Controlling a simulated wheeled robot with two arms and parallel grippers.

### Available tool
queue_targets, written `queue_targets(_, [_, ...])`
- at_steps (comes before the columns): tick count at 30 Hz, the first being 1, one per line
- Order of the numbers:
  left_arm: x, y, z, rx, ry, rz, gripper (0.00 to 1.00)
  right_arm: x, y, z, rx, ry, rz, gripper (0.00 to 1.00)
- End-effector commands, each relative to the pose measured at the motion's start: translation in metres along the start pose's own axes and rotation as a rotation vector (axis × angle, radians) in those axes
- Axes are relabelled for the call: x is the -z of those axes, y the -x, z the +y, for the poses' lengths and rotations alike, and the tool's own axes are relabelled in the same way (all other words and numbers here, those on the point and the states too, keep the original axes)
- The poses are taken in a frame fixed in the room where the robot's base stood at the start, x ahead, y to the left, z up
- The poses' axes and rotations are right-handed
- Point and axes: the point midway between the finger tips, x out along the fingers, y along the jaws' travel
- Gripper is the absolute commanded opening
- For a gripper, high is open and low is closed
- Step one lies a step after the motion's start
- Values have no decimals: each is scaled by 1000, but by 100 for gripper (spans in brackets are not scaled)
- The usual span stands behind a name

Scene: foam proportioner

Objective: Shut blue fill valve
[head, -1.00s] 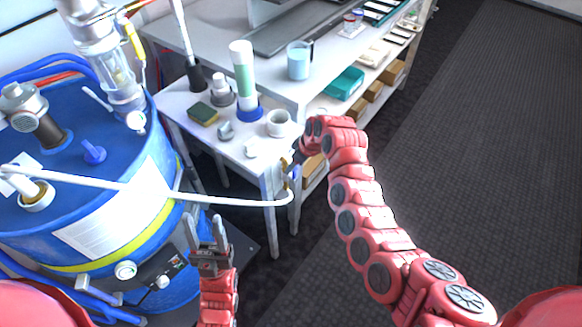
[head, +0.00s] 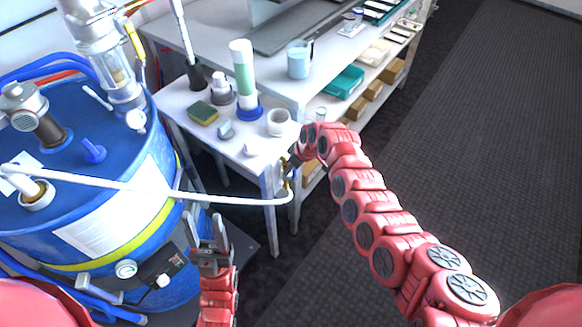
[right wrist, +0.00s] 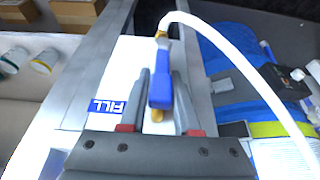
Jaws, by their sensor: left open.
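The blue fill valve lever (right wrist: 160,88) shows in the right wrist view, with brass fittings at its ends, beside a white panel with a blue FILL label (right wrist: 107,106). My right gripper (right wrist: 161,75) has one finger on each side of the lever, very close to it; I cannot tell whether both press on it. In the head view my right gripper (head: 291,162) is at the small table's front right corner, and it largely hides the valve. My left gripper (head: 204,219) is open and empty, in front of the blue drum.
A white hose (head: 235,200) runs from the blue drum (head: 60,150) to the valve. The small table (head: 180,103) holds a sponge (head: 203,113), bottles and a white cup (head: 278,122). A workbench (head: 225,50) stands behind. The floor at right is clear.

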Motion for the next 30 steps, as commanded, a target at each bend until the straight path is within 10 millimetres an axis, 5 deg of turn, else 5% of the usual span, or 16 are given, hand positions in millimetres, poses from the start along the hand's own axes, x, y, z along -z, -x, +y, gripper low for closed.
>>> queue_targets(5, [0, 0, 0, 0, 0, 0, 50, 0, 0, 0, 0, 0, 0, 0])
queue_targets(30, [0, 0, 0, 0, 0, 0, 50, 0, 0, 0, 0, 0, -1, 0])
